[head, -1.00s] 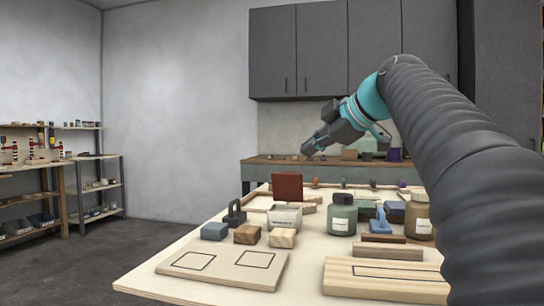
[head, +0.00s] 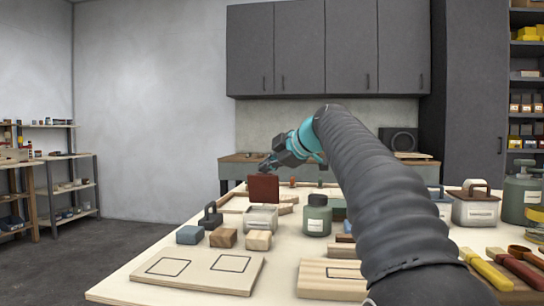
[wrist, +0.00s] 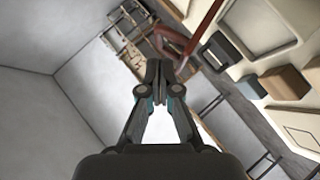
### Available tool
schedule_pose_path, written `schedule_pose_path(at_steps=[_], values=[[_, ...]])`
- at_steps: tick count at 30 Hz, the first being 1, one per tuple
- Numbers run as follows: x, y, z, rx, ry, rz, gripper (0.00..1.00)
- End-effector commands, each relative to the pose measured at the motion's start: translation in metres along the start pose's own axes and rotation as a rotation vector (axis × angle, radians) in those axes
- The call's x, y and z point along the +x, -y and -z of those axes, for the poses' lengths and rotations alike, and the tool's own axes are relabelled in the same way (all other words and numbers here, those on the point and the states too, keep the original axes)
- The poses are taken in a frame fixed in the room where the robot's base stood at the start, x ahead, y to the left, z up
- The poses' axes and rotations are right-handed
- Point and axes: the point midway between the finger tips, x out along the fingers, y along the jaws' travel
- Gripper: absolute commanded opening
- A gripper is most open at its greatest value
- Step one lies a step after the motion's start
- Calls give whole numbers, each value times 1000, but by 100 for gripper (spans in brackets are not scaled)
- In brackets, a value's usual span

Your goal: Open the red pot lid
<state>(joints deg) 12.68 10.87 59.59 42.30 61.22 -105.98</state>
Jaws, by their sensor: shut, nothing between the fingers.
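The red lid (head: 264,188) stands upright at the far edge of a small pale pot (head: 261,218), and the pot's top looks open. In the wrist view the lid (wrist: 211,32) is seen nearly edge-on beside the pale pot (wrist: 262,22). A reddish loop, apparently its handle (wrist: 174,42), sticks out on the gripper's side. My gripper (head: 266,167) is just above and behind the lid in the head view. In the wrist view my gripper (wrist: 158,68) is shut and empty, its tips close to the loop; I cannot tell whether they touch.
A dark weight-like block (head: 210,216) and small blocks (head: 223,238) stand left and in front of the pot. A green jar (head: 317,216) stands to its right. A pale box with a brown handled lid (head: 474,207) stands far right. A board (head: 200,270) lies in front.

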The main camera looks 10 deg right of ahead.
Motion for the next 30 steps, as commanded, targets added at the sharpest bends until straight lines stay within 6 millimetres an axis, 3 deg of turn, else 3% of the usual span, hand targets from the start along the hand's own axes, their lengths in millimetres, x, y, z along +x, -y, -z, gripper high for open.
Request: schedule_pose_path(at_steps=[6,30], values=[[10,0,-11,-1,0,0,0],[21,-10,-20,0,0,1,0]])
